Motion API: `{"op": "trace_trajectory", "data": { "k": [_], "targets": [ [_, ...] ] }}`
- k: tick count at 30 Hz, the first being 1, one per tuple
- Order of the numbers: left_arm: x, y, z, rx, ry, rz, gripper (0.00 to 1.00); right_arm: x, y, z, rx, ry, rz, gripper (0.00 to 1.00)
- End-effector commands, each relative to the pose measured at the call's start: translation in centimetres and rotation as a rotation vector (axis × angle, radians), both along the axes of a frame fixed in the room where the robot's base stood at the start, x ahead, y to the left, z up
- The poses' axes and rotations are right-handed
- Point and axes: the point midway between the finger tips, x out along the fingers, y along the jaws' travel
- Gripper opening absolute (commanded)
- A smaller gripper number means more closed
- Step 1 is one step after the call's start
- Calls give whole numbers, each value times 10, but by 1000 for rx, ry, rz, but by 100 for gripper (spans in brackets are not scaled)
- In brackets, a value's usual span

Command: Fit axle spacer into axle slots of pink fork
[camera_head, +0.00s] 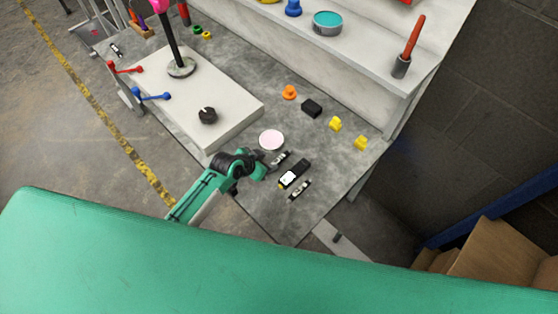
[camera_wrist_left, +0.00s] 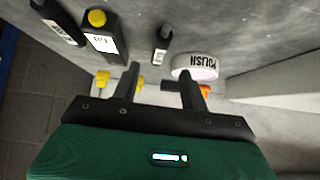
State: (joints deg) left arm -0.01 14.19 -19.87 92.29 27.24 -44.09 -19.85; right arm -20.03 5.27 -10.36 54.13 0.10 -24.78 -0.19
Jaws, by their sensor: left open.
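The pink fork (camera_head: 157,5) stands on a dark post with a round base at the upper left of the head view, its top cut off by the frame. My left gripper (camera_head: 262,168) is low over the near part of the bench. In the left wrist view its two fingers (camera_wrist_left: 160,70) are apart with nothing held between them. A small black piece with a pale label (camera_head: 280,160) lies just beyond the fingertips and also shows in the wrist view (camera_wrist_left: 162,45). I cannot tell for sure which piece is the axle spacer. My right gripper is out of view.
A polish tin (camera_head: 271,140) sits close to the left gripper. A black bottle (camera_head: 296,172) and another small black piece (camera_head: 300,189) lie nearby. An orange piece (camera_head: 289,92), a black block (camera_head: 311,108) and yellow pieces (camera_head: 335,124) lie farther back. A pale slab (camera_head: 232,112) bears a black knob.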

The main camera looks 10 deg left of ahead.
Motion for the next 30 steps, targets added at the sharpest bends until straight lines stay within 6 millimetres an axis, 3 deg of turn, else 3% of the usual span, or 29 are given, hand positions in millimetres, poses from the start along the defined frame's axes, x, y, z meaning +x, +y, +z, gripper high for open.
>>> {"op": "trace_trajectory", "data": {
  "k": [18, 28, 30],
  "targets": [
    [35, -24, -39, -1, 2, 0, 45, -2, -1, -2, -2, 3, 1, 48],
    [38, -27, -43, 0, 0, 0, 45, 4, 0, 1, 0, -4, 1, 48],
    [38, -27, -43, 0, 0, 0, 35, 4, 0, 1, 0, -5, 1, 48]
  ]
}}
